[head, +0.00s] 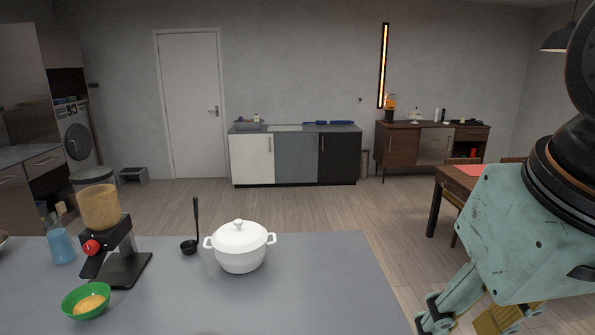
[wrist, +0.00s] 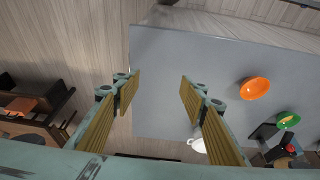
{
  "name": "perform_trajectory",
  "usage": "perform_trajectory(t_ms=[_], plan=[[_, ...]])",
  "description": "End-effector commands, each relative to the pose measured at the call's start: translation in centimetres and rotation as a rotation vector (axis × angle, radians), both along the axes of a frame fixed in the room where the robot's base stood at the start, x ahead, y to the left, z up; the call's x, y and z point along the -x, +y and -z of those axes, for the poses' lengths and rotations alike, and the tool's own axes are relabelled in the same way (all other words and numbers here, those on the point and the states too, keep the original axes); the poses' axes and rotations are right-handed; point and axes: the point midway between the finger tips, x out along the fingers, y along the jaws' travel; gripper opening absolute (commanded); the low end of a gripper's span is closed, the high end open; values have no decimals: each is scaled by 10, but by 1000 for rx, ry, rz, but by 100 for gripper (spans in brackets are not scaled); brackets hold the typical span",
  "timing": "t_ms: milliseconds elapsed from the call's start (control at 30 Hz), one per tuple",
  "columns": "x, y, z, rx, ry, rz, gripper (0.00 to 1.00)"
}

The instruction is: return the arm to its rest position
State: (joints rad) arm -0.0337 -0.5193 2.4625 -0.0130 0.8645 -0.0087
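My gripper (wrist: 158,94) is open and empty in the wrist view, with its two wood-coloured finger pads well apart. In the head view my arm hangs at the right, and the gripper (head: 476,319) is at the bottom, right of the counter (head: 310,290), partly cut off by the frame edge. Nothing touches the fingers.
A white lidded pot (head: 240,250), a black ladle (head: 190,246), a dispenser (head: 122,262), a blue bottle (head: 60,247) and a green bowl (head: 75,306) stand on the counter. An orange bowl (wrist: 254,88) shows in the wrist view. A dining table (head: 452,181) stands behind my arm.

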Motion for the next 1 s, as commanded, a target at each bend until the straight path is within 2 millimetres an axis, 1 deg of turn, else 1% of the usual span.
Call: perform_trajectory(t_ms=[33, 100, 200, 333, 500, 1000], plan=[[8, -2, 1, -3, -4, 11, 39], [17, -3, 2, -6, -6, 21, 39], [28, -5, 4, -10, -7, 33, 39], [36, -6, 6, -12, -8, 43, 39], [39, -7, 6, -14, -8, 47, 39], [39, -6, 6, -14, -9, 46, 39]])
